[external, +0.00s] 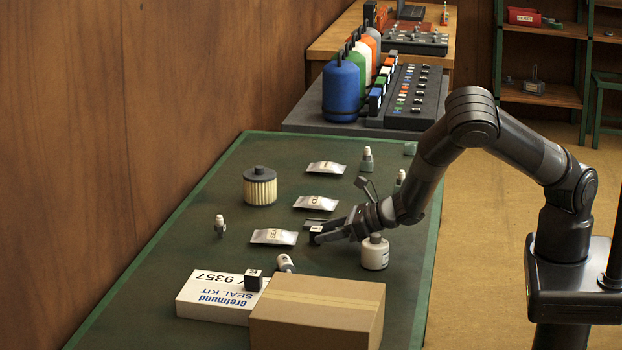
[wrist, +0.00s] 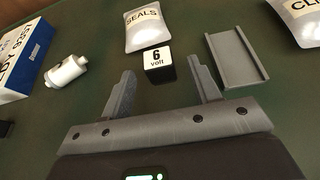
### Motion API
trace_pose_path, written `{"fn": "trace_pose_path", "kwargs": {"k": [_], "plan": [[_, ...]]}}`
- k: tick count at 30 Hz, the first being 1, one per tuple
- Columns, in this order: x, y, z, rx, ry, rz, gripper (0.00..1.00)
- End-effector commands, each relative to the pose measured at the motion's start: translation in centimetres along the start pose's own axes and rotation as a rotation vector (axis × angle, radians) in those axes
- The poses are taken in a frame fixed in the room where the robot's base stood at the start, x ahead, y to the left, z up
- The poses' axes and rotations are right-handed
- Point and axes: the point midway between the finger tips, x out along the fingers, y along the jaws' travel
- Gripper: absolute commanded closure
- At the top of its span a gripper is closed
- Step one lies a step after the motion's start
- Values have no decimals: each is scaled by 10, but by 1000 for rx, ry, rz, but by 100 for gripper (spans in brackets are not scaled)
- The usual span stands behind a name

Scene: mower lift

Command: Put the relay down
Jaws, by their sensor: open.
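The relay (wrist: 159,64) is a small black block with a white face marked "6 volt". It stands on the green bench top, beside the lower end of the silver SEALS packet (wrist: 147,30). My gripper (wrist: 161,72) is open, with a finger to either side and the relay just past the fingertips, apart from both. In the external view my gripper (external: 322,233) is low over the bench and partly hides the relay (external: 314,231). A second black block (external: 253,281) sits on the white seal kit box (external: 212,298).
A grey channel-shaped piece (wrist: 236,58) lies right of the relay. A white bottle (external: 375,253) stands close beside my wrist. A cardboard box (external: 318,312) is at the near end, and a ribbed filter (external: 259,187) stands farther back. The bench's left part is mostly clear.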

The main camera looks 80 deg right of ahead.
Motion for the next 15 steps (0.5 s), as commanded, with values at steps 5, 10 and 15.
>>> {"fn": "trace_pose_path", "kwargs": {"k": [5,10,15], "plan": [[22,0,0,0,-1,-1,44],[25,0,0,1,0,-1,44],[25,0,0,0,0,-1,49]]}}
